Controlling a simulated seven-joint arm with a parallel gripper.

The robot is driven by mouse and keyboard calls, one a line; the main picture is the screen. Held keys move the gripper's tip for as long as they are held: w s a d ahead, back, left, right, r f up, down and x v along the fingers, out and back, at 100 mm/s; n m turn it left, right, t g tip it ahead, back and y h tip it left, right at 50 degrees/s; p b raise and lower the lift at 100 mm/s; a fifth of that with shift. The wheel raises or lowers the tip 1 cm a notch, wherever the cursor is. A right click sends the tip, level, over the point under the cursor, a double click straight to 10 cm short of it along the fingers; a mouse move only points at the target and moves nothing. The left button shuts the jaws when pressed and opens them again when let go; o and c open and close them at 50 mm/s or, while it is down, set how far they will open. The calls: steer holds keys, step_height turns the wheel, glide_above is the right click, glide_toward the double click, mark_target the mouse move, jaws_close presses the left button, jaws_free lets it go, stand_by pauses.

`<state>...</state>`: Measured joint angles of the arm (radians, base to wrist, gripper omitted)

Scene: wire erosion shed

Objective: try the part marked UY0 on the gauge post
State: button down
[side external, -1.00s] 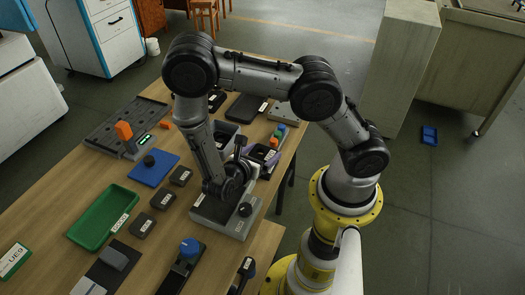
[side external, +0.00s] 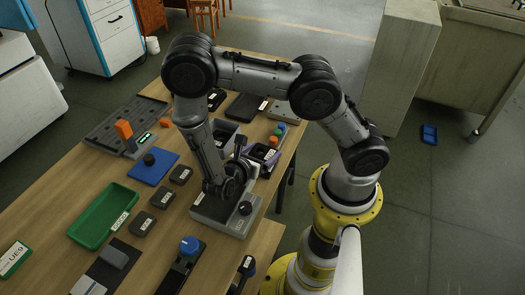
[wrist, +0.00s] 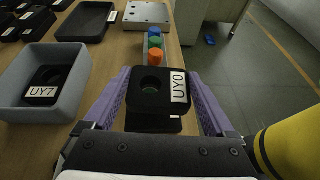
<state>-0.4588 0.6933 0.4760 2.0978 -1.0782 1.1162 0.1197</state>
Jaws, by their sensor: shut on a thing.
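The part marked UY0 (wrist: 156,88) is a dark block with a round hole and a white label. It sits between the purple fingers of my gripper (wrist: 155,93), which is shut on it. Another dark piece with a white label (wrist: 155,123) shows just below it. In the side view my gripper (side external: 263,153) is low over the table's right side, and its hold is too small to make out. A blue plate with a short black post (side external: 150,159) stands left of my arm, apart from the part; I cannot tell whether this is the gauge post.
A grey bin (wrist: 18,103) left of my gripper holds a dark part marked UY7 (wrist: 48,77). Blue, green and orange pegs (wrist: 155,57) stand just beyond the held part. A green tray (side external: 77,234) and several dark blocks lie left of my arm.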

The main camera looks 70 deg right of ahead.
steer(key=shift+f, duration=0.4)
stand_by(0.8)
steer(key=shift+r, duration=0.1)
steer(key=shift+r, duration=2.5)
steer(key=shift+d, duration=0.1)
